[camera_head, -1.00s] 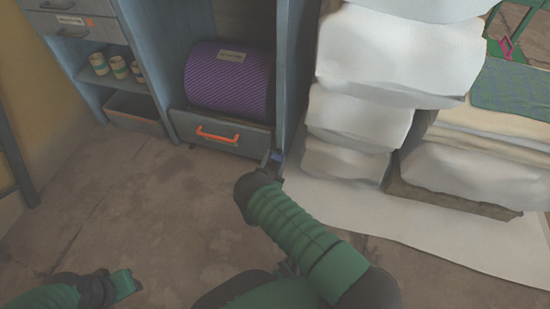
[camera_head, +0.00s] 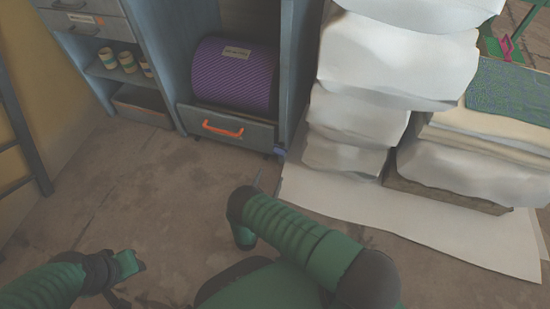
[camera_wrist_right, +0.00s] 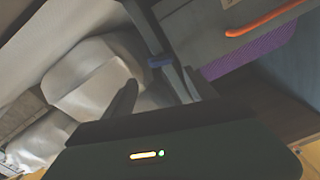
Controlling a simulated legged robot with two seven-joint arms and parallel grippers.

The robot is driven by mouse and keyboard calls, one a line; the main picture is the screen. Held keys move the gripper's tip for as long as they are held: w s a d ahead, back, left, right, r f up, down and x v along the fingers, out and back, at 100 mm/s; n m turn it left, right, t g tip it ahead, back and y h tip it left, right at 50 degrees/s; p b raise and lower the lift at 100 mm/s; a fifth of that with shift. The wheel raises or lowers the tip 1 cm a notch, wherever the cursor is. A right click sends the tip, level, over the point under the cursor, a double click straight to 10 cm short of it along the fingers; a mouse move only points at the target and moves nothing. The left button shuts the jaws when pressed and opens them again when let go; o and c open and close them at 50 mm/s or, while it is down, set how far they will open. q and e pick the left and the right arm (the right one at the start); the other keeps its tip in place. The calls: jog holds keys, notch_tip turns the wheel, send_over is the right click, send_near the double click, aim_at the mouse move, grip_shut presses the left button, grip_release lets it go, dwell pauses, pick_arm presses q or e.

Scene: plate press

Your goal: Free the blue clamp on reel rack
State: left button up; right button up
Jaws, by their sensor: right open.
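The blue clamp (camera_head: 279,152) is a small piece low on the right post of the reel rack (camera_head: 291,85). In the right wrist view the clamp (camera_wrist_right: 160,61) shows as a short blue bar beyond my fingers.
A purple reel (camera_head: 232,75) sits in the rack above a drawer with an orange handle (camera_head: 222,129). White bundles (camera_head: 355,120) are stacked close right of the rack, on a pale sheet (camera_head: 420,229). The floor (camera_head: 150,200) before the rack is clear.

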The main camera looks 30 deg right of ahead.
pick_arm(q)
jog(key=shift+p+v, duration=0.4)
jog(key=shift+v, duration=0.4)
pick_arm(e)
jog(key=v, duration=0.4)
jog(key=shift+s, duration=0.15)
pick_arm(q)
jog(key=shift+w, duration=0.2)
